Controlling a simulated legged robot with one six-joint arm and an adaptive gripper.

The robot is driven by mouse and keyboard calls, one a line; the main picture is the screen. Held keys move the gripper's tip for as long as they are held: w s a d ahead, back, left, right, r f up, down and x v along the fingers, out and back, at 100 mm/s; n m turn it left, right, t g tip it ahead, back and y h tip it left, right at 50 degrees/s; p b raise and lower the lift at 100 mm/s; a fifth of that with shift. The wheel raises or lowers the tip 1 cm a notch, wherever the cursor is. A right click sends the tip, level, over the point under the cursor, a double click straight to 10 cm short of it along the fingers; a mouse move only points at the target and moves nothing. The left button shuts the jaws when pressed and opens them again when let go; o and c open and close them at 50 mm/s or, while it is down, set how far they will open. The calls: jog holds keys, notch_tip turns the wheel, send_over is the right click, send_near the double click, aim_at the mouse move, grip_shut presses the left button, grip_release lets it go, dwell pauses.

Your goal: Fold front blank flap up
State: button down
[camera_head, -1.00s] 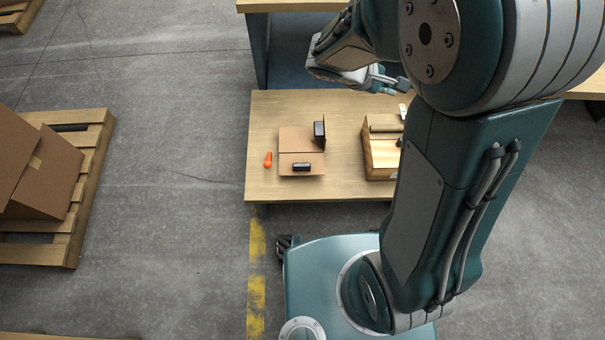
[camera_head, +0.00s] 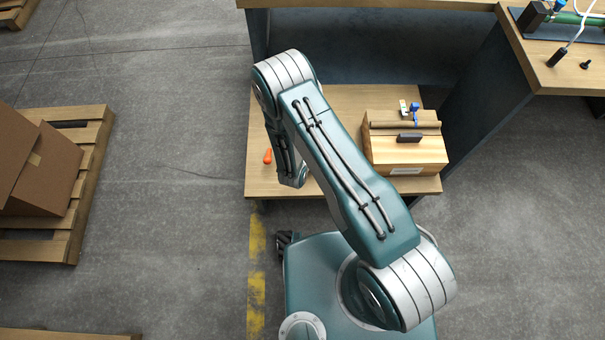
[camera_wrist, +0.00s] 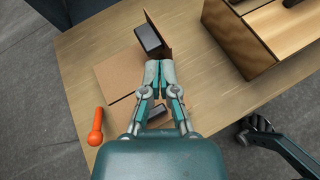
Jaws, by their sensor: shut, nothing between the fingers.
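The brown cardboard blank (camera_wrist: 118,74) lies on the wooden table in the wrist view. A crease crosses it, and the front flap (camera_wrist: 121,112) below the crease looks flat. A dark block (camera_wrist: 157,113) on the front flap is partly hidden by my fingers. Another flap (camera_wrist: 157,32) stands up at the far right of the blank, with a black block (camera_wrist: 148,40) against it. My gripper (camera_wrist: 159,66) is shut and empty, with its fingertips over the blank near the standing flap. I cannot tell if it touches. In the head view my arm hides the blank.
An orange tool (camera_wrist: 95,127) lies left of the blank and also shows in the head view (camera_head: 267,156). A wooden box (camera_head: 405,155) stands to the right on the table (camera_head: 340,98). A bench (camera_head: 545,72) rises at the right.

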jog(key=s+a+f+n+g+y, duration=0.1)
jog(key=s+a+f+n+y, duration=0.15)
jog(key=s+f, duration=0.4)
jog(key=s+a+f+n+y, duration=0.2)
jog(key=s+f+n+y, duration=0.15)
jog(key=f, duration=0.55)
jog(key=shift+h, duration=0.4)
jog(key=x, duration=0.9)
jog(key=shift+w+d+f, duration=0.1)
jog(key=shift+d+f, duration=0.05)
jog(key=shift+f, duration=0.1)
jog(key=shift+r, duration=0.1)
